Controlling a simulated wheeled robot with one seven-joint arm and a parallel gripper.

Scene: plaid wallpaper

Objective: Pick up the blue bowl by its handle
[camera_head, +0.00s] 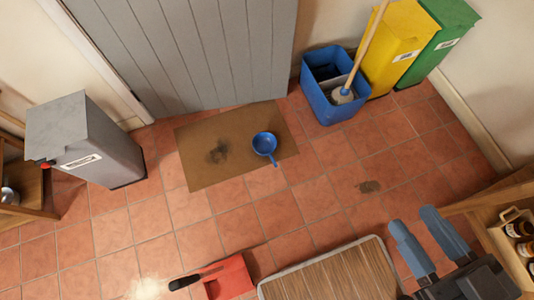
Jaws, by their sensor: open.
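The blue bowl (264,143) sits on a brown mat (205,178) on the tiled floor, in front of the grey door. It is small and round, and its short handle points down and slightly right in the picture, toward the mat's near edge. My gripper (427,238) is at the lower right, with two blue-grey fingers spread apart and nothing between them. It is well away from the bowl, to its right and nearer to me. Nothing hides the bowl.
A blue mop bucket (318,97) with a mop stands right of the mat, beside yellow (385,55) and green (447,38) bins. A grey bin (75,145) stands left. A red dustpan (232,280) and a wooden board (335,277) are in front. Tiles between are mostly clear.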

